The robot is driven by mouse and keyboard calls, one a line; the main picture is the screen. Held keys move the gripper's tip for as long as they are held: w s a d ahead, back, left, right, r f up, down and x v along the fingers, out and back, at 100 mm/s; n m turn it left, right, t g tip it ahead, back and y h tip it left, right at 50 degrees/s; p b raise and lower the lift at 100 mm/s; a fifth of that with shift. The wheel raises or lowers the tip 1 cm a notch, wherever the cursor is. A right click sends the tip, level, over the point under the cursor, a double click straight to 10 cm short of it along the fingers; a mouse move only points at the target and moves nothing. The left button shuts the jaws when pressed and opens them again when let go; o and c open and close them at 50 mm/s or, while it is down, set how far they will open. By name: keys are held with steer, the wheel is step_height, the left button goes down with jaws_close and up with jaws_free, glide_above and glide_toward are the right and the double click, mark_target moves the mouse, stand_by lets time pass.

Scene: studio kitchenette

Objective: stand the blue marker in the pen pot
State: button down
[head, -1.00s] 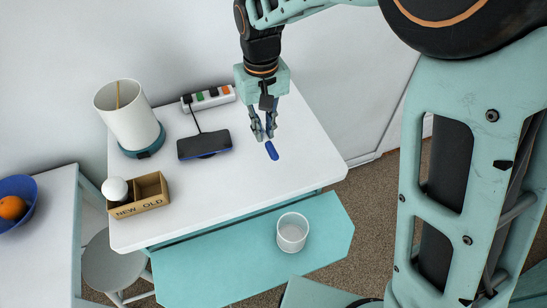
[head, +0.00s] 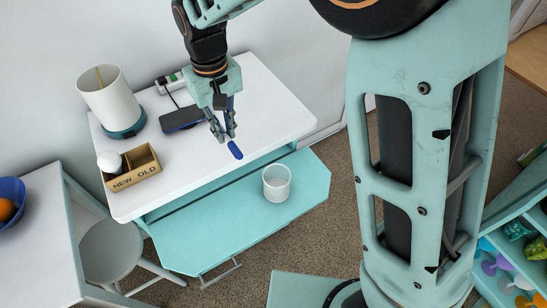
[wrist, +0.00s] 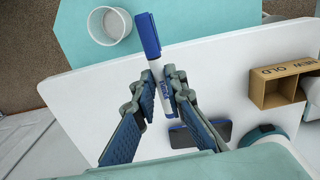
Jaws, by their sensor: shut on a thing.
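The blue marker has a white barrel and a blue cap (wrist: 148,35). My gripper (wrist: 156,88) is shut on its barrel in the wrist view, with the capped end sticking out past the fingertips. In the head view my gripper (head: 224,135) holds the marker (head: 235,150) tilted, cap end down, above the white table near its front edge. The pen pot (head: 277,193) is a white, round, open-topped cup on the teal pull-out surface, to the right of and below the marker in the picture. It also shows in the wrist view (wrist: 109,38), apart from the marker.
On the white table (head: 185,165) are a lamp (head: 110,100), a dark phone-like device (head: 182,119), a power strip (head: 170,82) and a NEW/OLD box (head: 132,172) with a white ball. The teal surface (head: 210,238) around the pot is clear. A stool (head: 110,250) stands at left.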

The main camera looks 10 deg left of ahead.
steer(key=w+d+f+m, duration=0.1)
steer(key=d+f+m, duration=0.1)
steer(key=d+f, duration=0.5)
steer(key=w+d+f+m, duration=0.1)
steer(key=d+f+m, duration=0.2)
steer(key=d+f, duration=0.4)
steer(key=w+d+f+m, duration=0.1)
steer(key=d+f+m, duration=0.2)
steer(key=d+f, duration=0.5)
steer(key=d, duration=1)
